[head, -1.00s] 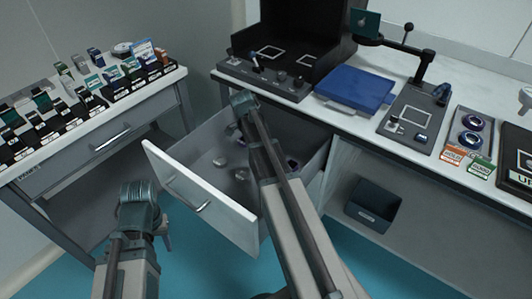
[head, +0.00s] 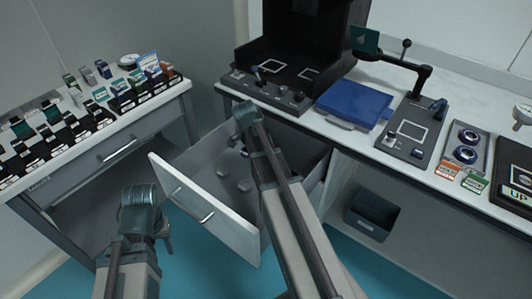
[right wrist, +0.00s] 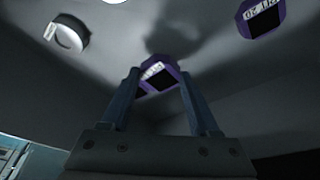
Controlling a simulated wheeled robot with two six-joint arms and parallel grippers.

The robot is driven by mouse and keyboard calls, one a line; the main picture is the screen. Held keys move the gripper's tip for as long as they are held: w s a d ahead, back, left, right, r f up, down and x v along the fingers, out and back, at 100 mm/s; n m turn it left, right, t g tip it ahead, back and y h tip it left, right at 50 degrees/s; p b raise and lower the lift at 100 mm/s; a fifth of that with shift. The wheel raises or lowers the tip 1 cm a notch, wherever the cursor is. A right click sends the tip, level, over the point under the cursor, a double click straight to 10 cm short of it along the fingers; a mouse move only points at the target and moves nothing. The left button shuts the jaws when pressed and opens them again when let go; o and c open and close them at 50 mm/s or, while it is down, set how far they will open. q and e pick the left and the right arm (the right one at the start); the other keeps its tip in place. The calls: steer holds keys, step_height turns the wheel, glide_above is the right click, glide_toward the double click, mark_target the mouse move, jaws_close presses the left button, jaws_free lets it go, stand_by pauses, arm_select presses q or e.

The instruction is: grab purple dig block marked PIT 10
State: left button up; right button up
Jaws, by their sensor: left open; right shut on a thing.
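My right gripper (right wrist: 160,88) is shut on a purple block (right wrist: 170,71) with a dark face and a white label, seen between its two fingers in the right wrist view. The label is too small and turned to read fully. A second purple block (right wrist: 262,16) lies apart at the upper right; its upside-down label seems to read PIT 20. In the head view my right arm reaches over the open drawer (head: 205,208) and hides its own jaws. My left gripper (head: 166,238) is open and empty, in front of the drawer at the left.
Pale round pieces (head: 245,185) lie in the drawer; a white ring-like piece (right wrist: 68,32) shows in the right wrist view. The counter above holds a blue case (head: 353,104) and a black open box. A dark bin (head: 370,217) stands on the shelf at right.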

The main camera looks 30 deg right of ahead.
steer(key=s+a, duration=0.1)
steer(key=s, duration=0.2)
steer(key=s+a, duration=0.2)
steer(key=s, duration=0.2)
steer(key=s+a+r+p, duration=0.1)
steer(key=s+a, duration=0.1)
steer(key=s, duration=0.2)
steer(key=shift+s+r, duration=0.1)
steer(key=shift+s, duration=0.1)
